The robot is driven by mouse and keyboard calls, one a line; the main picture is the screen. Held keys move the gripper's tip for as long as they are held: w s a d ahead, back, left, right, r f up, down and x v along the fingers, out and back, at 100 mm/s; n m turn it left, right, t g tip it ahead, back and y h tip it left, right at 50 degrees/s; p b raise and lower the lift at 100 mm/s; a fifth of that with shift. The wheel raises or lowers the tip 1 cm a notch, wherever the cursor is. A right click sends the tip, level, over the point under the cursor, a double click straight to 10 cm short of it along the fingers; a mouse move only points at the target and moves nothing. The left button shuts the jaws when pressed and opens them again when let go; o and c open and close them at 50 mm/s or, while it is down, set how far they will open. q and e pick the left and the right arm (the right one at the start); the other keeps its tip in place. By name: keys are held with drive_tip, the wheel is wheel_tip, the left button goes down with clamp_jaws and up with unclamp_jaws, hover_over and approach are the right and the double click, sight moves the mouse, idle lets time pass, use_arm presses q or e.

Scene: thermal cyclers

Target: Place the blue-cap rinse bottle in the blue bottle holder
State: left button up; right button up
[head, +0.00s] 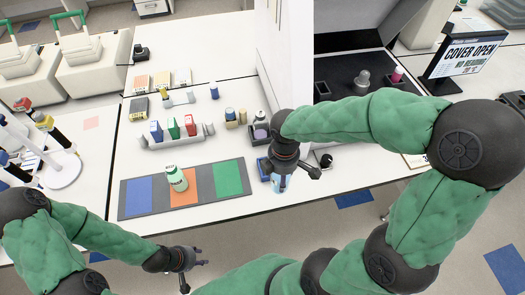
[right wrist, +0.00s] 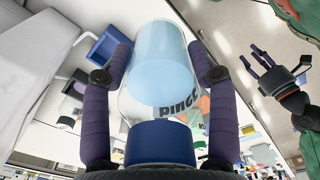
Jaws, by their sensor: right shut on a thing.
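My right gripper (head: 279,178) is shut on the rinse bottle (head: 278,188), a clear bottle with light blue liquid. In the right wrist view the bottle (right wrist: 160,75) lies between both fingers, its blue cap (right wrist: 160,142) towards the palm and its base pointing away. The lettering is partly cut off. The blue bottle holder (head: 264,167) is at the table's front edge, just left of the right gripper and partly hidden by it. It also shows in the right wrist view (right wrist: 103,48), beyond the left finger and apart from the bottle. My left gripper (head: 190,262) is open and empty before the table.
A mat with blue, orange and green fields (head: 228,178) lies left of the holder, with a green-white bottle (head: 177,178) on it. A purple holder (head: 261,134) with a bottle stands behind the blue one. A white wall panel (head: 285,60) rises behind.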

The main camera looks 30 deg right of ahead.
drive_tip(key=shift+w+d+r, duration=0.1)
drive_tip(key=shift+w, duration=0.15)
drive_tip(key=w+d+f, duration=0.1)
drive_tip(key=w+f, duration=0.3)
drive_tip(key=w+d+f, duration=0.1)
drive_tip(key=w+f, duration=0.3)
drive_tip(key=w+d+f+b, duration=0.1)
drive_tip(key=w+d+f, duration=0.1)
drive_tip(key=w+f, duration=0.3)
drive_tip(key=shift+r, duration=0.1)
drive_tip(key=shift+s, duration=0.1)
